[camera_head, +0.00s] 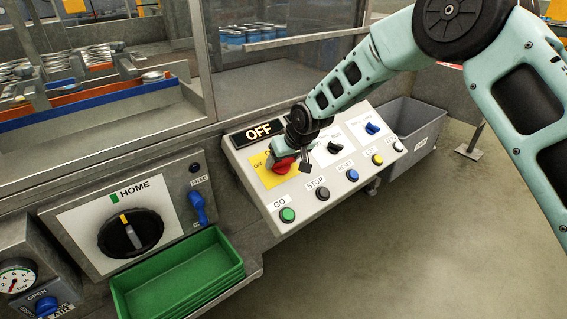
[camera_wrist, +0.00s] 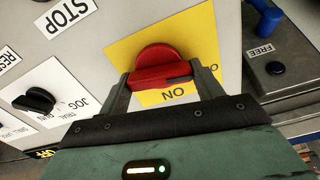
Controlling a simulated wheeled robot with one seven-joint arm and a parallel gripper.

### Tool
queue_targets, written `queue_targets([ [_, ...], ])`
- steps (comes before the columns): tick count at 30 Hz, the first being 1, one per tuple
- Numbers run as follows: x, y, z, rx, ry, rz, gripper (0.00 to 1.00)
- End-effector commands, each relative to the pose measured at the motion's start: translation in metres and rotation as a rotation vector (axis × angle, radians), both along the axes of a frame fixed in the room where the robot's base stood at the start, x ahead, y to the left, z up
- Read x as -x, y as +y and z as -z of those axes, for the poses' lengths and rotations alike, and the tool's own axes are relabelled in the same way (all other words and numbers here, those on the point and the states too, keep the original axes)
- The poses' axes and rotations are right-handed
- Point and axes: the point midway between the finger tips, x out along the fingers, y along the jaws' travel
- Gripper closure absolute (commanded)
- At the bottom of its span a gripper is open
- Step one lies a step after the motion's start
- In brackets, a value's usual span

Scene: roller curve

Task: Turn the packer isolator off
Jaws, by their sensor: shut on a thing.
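The packer isolator is a red rotary knob (camera_head: 284,167) on a yellow plate (camera_head: 262,176) at the upper left of the sloping control panel. A black display above it reads OFF (camera_head: 259,132). In the wrist view the red knob (camera_wrist: 160,66) sits between my two fingers, and the yellow plate (camera_wrist: 205,45) shows the word ON, upside down. My gripper (camera_wrist: 160,80) is shut on the knob. In the head view my wrist hides part of the plate and the fingertips are not clear.
Close by on the panel are the GO button (camera_head: 287,215), STOP button (camera_head: 322,193), blue RESET button (camera_head: 352,174) and black selector (camera_head: 335,147). A HOME dial (camera_head: 131,232), green trays (camera_head: 181,277) and a grey bin (camera_head: 421,128) flank the panel.

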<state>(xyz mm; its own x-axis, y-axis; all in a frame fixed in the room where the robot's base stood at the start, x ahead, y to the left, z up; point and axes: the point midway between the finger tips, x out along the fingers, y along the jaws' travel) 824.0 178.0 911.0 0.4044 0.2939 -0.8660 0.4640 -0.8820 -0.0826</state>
Motion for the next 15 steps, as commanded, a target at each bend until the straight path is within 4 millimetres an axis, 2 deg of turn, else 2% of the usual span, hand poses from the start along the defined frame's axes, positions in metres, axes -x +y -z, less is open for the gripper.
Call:
queue_targets([
  [15,0.0005,0.0003,0.0,0.072,-0.051,-0.153,0.57],
])
